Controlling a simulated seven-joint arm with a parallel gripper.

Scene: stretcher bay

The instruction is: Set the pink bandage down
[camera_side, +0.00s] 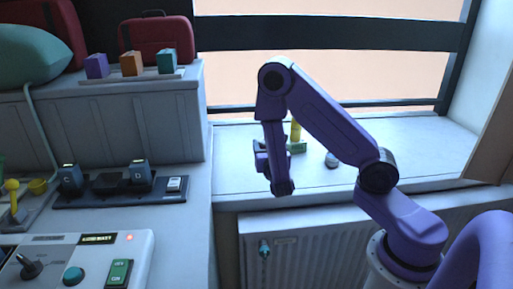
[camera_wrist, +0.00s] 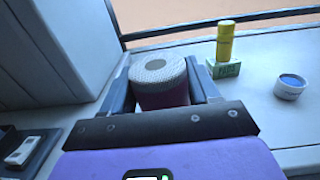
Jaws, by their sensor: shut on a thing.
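The pink bandage (camera_wrist: 163,88) is a roll with a pale, woven round top and a dark pink side. It stands upright between the two fingers of my gripper (camera_wrist: 161,82) in the wrist view, and the fingers press on its left and right sides. In the side view my gripper (camera_side: 263,158) is over the white window sill (camera_side: 235,170), and the arm hides the bandage there. Whether the bandage's base touches the sill is hidden.
Right of the bandage in the wrist view, a yellow post (camera_wrist: 225,42) stands on a green labelled block (camera_wrist: 223,69). A grey cabinet wall (camera_wrist: 60,50) rises on the left. The sill's right part (camera_side: 420,150) is clear.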

